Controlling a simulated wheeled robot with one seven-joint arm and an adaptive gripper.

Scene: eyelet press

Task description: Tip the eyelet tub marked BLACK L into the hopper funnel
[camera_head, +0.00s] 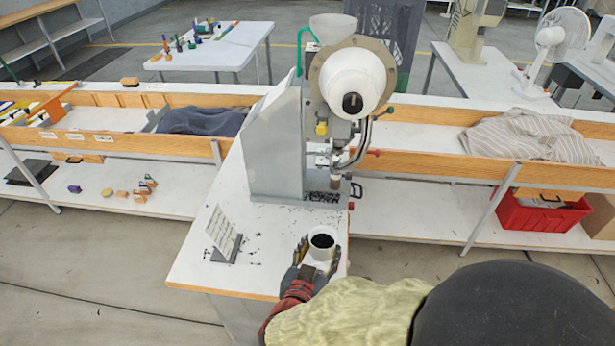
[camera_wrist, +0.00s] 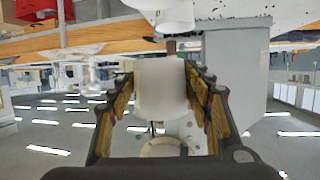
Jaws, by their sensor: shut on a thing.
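My gripper (camera_head: 318,256) is shut on a white tub (camera_head: 309,254) near the front edge of the press table. The tub is upright, its open top showing black contents. In the wrist view the tub (camera_wrist: 160,88) sits between the two padded fingers of my gripper (camera_wrist: 161,100). No marking on the tub can be read in either view. The pale hopper funnel (camera_head: 333,27) is on top of the eyelet press (camera_head: 275,140), well above and behind the tub. The inside of the funnel is hidden.
A small card stand (camera_head: 224,232) is on the table left of the tub. Black bits lie scattered around the press foot. The press's large white wheel (camera_head: 352,80) juts forward below the funnel. Wood-edged benches with cloth (camera_head: 530,136) flank the press. A red crate (camera_head: 540,215) is at right.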

